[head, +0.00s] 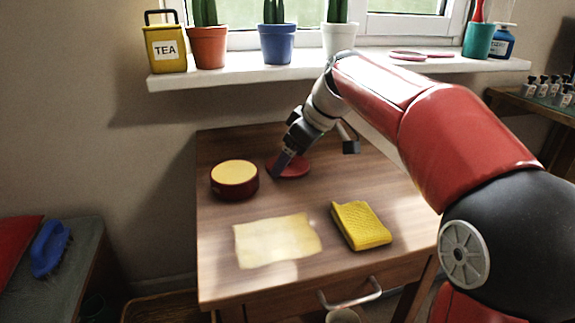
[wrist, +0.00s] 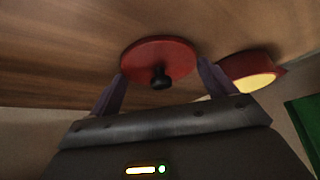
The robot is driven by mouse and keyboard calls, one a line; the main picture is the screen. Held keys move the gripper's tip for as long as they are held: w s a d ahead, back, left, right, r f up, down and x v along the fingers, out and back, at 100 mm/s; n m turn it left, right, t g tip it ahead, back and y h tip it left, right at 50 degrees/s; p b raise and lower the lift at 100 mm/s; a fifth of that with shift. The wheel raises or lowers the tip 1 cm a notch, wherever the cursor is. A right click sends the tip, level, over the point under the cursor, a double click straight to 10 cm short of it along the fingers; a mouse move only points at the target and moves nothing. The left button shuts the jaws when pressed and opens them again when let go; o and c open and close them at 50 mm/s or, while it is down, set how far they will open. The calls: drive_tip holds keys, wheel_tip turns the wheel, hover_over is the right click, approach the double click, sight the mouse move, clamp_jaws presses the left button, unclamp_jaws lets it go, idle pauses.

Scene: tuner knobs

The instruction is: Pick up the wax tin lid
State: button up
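The wax tin lid (head: 293,168) is a red disc lying on the wooden table. In the wrist view the lid (wrist: 150,58) shows its small black knob (wrist: 160,78) on top. The round wax tin (head: 235,178), dark red with yellow wax in it, stands to the left of the lid; it also shows in the wrist view (wrist: 250,76), at the right. My gripper (head: 278,174) is at the lid's left side in the head view. In the wrist view its two fingers (wrist: 160,80) are wide apart, one on each side of the knob, with nothing held. Contact with the lid cannot be told.
The table (head: 225,225) meets the wall below a windowsill (head: 270,76) holding potted plants and a yellow tea tin (head: 166,49).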

drive_tip(key=shift+c, duration=1.1)
drive_tip(key=shift+r, duration=0.1)
